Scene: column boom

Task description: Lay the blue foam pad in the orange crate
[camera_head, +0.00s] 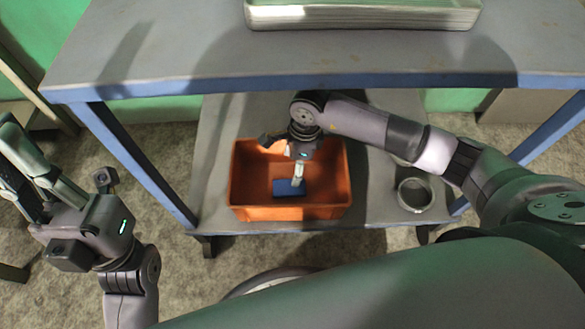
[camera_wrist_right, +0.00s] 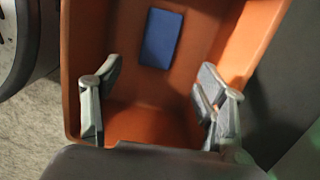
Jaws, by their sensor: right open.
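The orange crate (camera_head: 240,205) stands on the lower shelf, and its walls and floor also show in the right wrist view (camera_wrist_right: 95,20). The blue foam pad (camera_head: 288,189) lies in the crate, flat on its floor. In the right wrist view the pad (camera_wrist_right: 162,38) is beyond the fingertips, with nothing touching it. My right gripper (camera_head: 298,178) reaches down into the crate over the pad. Its fingers (camera_wrist_right: 160,78) are spread apart with nothing between them. My left gripper (camera_head: 22,165) is off to the left, away from the shelf; its finger gap is unclear.
The grey tabletop (camera_head: 300,55) with a blue edge overhangs the lower shelf (camera_head: 375,190). A pale tray (camera_head: 360,14) lies on the tabletop. A round metal container (camera_head: 415,194) stands right of the crate. Blue legs (camera_head: 135,160) flank the shelf.

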